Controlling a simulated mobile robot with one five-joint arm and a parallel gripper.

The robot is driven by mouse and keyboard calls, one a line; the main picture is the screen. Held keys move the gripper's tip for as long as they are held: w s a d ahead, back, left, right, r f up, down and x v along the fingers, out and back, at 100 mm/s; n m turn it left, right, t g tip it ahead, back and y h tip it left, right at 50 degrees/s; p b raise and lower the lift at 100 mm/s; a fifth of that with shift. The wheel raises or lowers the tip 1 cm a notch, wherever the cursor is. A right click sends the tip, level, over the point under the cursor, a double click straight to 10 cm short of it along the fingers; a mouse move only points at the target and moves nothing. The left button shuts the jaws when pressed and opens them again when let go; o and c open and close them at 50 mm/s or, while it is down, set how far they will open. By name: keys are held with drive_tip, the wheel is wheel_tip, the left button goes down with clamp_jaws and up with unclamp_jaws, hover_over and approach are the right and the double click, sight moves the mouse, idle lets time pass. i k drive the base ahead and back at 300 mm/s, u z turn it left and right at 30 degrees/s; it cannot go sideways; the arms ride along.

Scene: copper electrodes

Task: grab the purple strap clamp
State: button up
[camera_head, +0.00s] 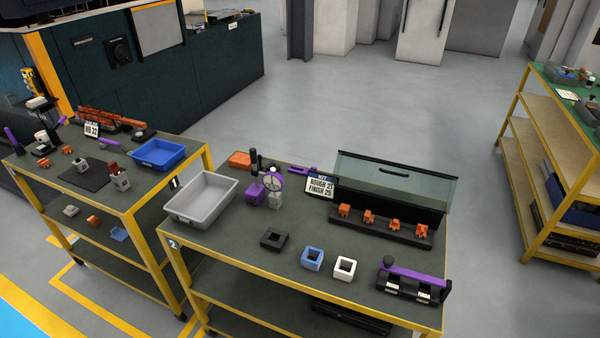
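A purple bar-shaped strap (416,273) with a black knob at its left end lies across a black fixture (402,289) with light labels, at the front right of the near cart; it looks like the strap clamp. Another small purple piece (300,170) lies at the back of the same cart, partly hidden by a sign. A purple press-like device with a wheel (256,191) stands left of it. My gripper is not in view.
The near cart (290,307) also carries a grey bin (200,198), black, blue (312,259) and white (345,268) square blocks, and a rack (385,229) of copper-coloured parts before a clear-lidded case. A second cart stands left, a shelf (540,170) right. Open floor (400,110) lies behind.

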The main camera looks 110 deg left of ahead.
sight(304, 171)
drive_tip(key=u, duration=1.7)
drive_tip(key=k, duration=0.15)
drive_tip(key=u, duration=2.9)
drive_tip(key=i, duration=1.65)
drive_tip(key=u, duration=0.15)
